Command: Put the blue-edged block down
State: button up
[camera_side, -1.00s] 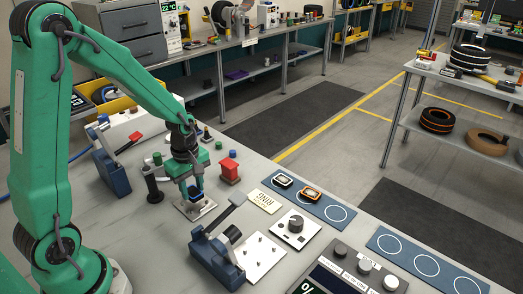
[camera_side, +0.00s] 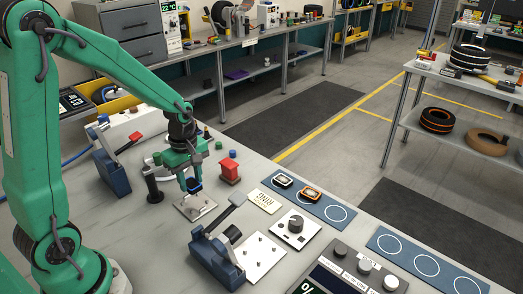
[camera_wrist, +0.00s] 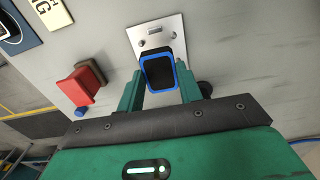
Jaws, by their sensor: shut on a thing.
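My gripper (camera_side: 191,188) is shut on the blue-edged block (camera_wrist: 159,72), a dark block with a bright blue rim. In the wrist view the block sits between the two green fingers. In the side view the block (camera_side: 195,184) shows only as a small dark and blue patch at the fingertips. The block appears to be above the plate, but the gap is hard to tell.
A red block-like fixture (camera_side: 229,172) stands right of the gripper. A blue clamp with a lever (camera_side: 215,250) stands in front, and another blue clamp (camera_side: 112,172) stands to the left. A blue mat (camera_side: 335,213) with white circles holds two small blocks at the right.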

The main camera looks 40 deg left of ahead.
notch_tip(320, 180, up, 10)
jog(key=w+d+r+m, duration=0.1)
jog(key=w+d+m, duration=0.2)
jog(key=w+d, duration=0.75)
jog(key=w+d+f+m, duration=0.1)
jog(key=w+d+m, duration=0.15)
jog(key=d, duration=1.15)
jog(key=w+d+m, duration=0.2)
jog(key=d+m, duration=0.1)
jog(key=d, duration=1.1)
notch_tip(320, 180, down, 5)
jog(key=shift+s+a+f, duration=0.1)
jog(key=shift+f, duration=0.1)
send_over(335, 214)
notch_tip(335, 214, down, 7)
jog(key=shift+f, duration=1.95)
